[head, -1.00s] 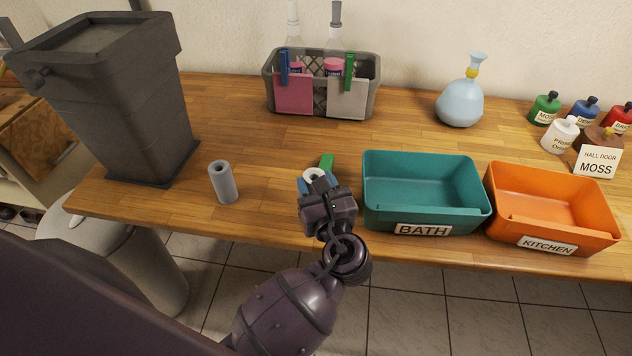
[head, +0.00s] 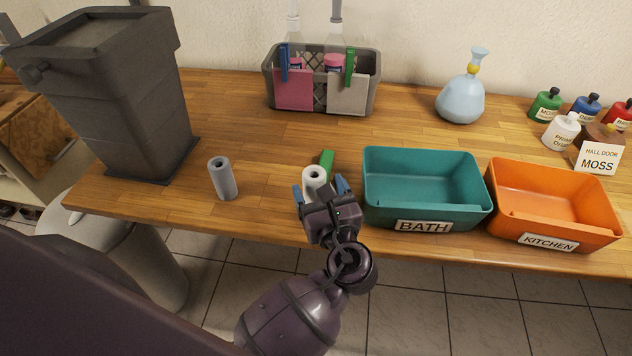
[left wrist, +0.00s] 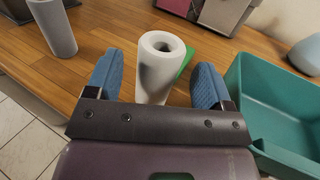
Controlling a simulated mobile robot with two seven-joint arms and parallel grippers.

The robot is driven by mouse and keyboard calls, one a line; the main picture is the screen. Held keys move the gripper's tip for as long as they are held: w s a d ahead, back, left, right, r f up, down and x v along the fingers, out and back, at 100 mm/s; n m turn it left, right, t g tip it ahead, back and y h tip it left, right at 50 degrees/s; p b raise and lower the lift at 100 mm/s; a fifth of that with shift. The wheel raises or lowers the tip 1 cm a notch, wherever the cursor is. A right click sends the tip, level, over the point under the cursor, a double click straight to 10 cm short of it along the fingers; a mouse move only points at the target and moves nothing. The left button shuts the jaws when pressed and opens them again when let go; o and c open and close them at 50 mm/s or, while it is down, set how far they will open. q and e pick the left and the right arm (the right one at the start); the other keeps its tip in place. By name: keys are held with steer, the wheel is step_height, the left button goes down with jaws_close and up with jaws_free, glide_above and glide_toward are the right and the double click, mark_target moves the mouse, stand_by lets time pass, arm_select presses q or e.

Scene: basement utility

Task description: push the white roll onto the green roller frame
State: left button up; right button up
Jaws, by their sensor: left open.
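The white roll (head: 313,178) stands upright on the wooden counter, left of the teal bin. It also shows in the left wrist view (left wrist: 158,72). My left gripper (head: 322,190) is open, with its blue fingers on either side of the roll and a gap between each finger and the roll. The green thing behind the roll (head: 327,160), perhaps part of the green roller frame, is mostly hidden; a piece of it shows in the left wrist view (left wrist: 187,58). My right gripper is not in view.
A grey roll (head: 222,178) stands to the left. The teal BATH bin (head: 425,190) is close on the right, with the orange KITCHEN bin (head: 553,205) beyond it. A dark tall bin (head: 110,95) stands at the left. The counter behind the white roll is largely clear.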

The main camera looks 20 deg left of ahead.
arm_select(q)
steer(key=v, duration=0.9)
steer(key=shift+b, duration=0.35)
